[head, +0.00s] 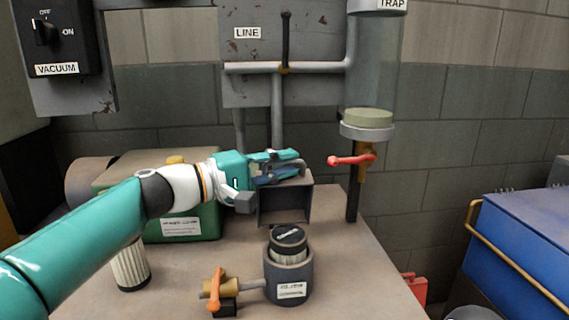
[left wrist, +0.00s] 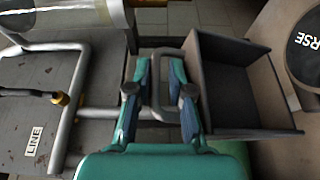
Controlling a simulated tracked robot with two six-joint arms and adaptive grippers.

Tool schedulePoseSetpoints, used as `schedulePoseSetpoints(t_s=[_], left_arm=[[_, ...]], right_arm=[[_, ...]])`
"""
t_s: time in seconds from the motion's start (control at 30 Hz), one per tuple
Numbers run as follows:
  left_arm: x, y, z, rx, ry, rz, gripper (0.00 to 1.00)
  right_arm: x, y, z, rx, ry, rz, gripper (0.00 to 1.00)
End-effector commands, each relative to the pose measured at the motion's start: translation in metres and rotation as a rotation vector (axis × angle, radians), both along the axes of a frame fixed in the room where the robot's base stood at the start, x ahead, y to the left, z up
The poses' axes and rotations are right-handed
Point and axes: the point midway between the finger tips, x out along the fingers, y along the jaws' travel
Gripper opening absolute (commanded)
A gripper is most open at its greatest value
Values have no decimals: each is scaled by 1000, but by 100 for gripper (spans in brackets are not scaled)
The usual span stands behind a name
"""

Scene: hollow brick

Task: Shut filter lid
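A hollow grey box-shaped piece (head: 297,211) with a bar handle stands open toward me behind the filter housing; it looks like the lid. The handle (left wrist: 157,88) shows in the left wrist view, on the side of the grey box (left wrist: 230,80). My left gripper (head: 287,163) is open at the handle, its two fingers (left wrist: 159,68) on either side of the bar, with small gaps visible. The dark cylindrical filter housing (head: 289,265) holds a pleated filter with a black cap (head: 288,236). The cap's lettering shows partly in the left wrist view (left wrist: 304,38). My right gripper is not in view.
A valve with an orange handle (head: 216,290) joins the housing's left side. A loose pleated filter (head: 131,268) stands left, near a green box (head: 205,222). The glass trap (head: 370,70) and its red-handled valve (head: 350,160) are at right. Pipes (head: 280,68) rise behind.

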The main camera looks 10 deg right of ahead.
Motion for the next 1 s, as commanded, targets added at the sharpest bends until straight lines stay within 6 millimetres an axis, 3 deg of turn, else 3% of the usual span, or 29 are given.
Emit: schedulePoseSetpoints(t_s=[0.37, 0.8, 1.0], left_arm=[[-3, 8, 3, -4, -3, 0, 21], [-33, 82, 0, -2, -1, 4, 21], [-43, 105, -2, -1, 1, 2, 21]], right_arm=[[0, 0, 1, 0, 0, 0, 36], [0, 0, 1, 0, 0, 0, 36], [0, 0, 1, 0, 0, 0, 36]])
